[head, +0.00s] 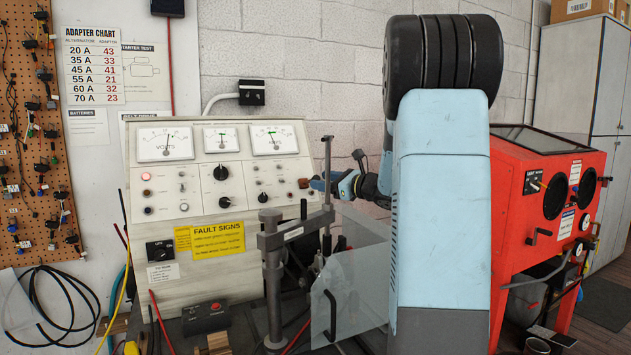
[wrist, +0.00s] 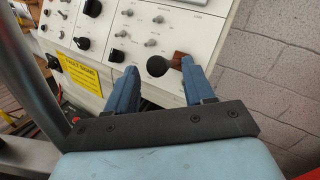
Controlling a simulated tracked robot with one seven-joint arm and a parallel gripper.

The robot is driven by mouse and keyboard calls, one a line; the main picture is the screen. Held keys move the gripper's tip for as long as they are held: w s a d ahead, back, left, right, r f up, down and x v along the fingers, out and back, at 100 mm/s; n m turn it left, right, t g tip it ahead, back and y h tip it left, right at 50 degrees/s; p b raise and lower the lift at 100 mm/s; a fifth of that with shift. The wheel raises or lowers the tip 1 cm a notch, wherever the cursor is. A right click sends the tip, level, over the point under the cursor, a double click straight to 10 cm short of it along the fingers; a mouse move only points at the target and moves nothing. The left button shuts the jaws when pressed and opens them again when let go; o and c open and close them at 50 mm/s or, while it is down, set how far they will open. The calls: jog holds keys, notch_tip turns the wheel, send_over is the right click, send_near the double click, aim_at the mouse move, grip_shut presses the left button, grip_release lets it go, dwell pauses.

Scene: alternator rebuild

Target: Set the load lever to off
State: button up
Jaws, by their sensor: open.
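A white test bench panel (head: 215,170) carries gauges, knobs and switches. At its right edge, a small dark ball knob (wrist: 157,66) sits beside a brown piece (wrist: 179,58) in the wrist view; it looks like the load lever. The brown piece also shows in the head view (head: 303,183). My gripper (head: 319,184) is at this right edge of the panel. In the wrist view its two blue fingers (wrist: 158,72) are open, with the ball knob between their tips and no clear contact. The lever's markings are too small to read, so I cannot tell its setting.
A metal clamp stand (head: 272,265) with an upright post stands in front of the panel, close to my arm's left. A clear guard (head: 352,275) is below my arm. A red cabinet (head: 530,245) stands at the right. Cables hang at the left.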

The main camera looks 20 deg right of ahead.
aim_at(319, 179)
jog(key=shift+x, duration=1.7)
jog(key=shift+c, duration=0.2)
grip_shut()
